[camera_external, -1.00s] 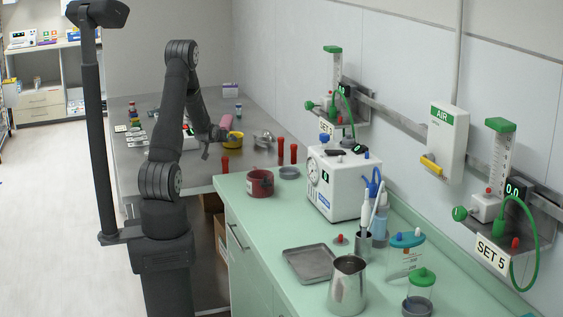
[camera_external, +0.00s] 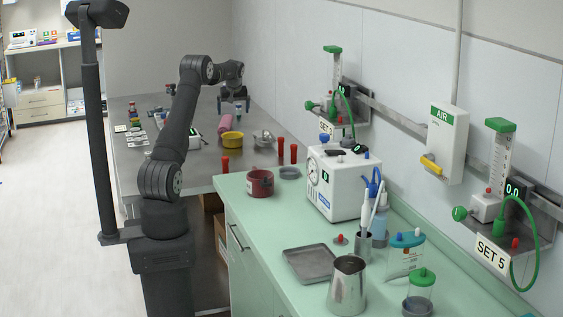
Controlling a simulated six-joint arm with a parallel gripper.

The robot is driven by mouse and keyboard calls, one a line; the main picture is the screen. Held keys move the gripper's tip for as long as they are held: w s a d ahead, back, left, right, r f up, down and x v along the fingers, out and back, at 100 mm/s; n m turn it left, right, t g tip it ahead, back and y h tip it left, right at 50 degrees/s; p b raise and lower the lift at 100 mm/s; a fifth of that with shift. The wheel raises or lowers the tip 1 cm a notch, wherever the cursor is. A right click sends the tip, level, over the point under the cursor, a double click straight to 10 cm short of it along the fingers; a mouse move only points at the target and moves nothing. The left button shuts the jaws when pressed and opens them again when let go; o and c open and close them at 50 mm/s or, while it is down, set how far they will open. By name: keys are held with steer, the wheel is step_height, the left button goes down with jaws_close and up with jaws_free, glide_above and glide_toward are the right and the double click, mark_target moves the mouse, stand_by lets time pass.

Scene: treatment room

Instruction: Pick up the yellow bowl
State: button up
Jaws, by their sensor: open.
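The yellow bowl (camera_external: 232,139) sits upright on the grey metal table (camera_external: 205,178), near its right side. My gripper (camera_external: 234,108) is open and points down. In the picture it appears above and behind the bowl, over the far part of the table, apart from the bowl. No object shows between its fingers.
A pink roll (camera_external: 225,124) lies right beside the bowl. A metal piece (camera_external: 263,138) is to its right. Red-capped tubes (camera_external: 281,151) stand nearer. The green counter (camera_external: 262,225) carries a dark red pot (camera_external: 260,183) and a white device (camera_external: 338,183).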

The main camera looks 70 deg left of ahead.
glide_toward(233, 137)
steer(key=f, duration=0.7)
steer(key=shift+s+d+f, duration=0.1)
steer(key=shift+s+f, duration=0.2)
steer(key=shift+f, duration=0.1)
steer(key=c, duration=0.7)
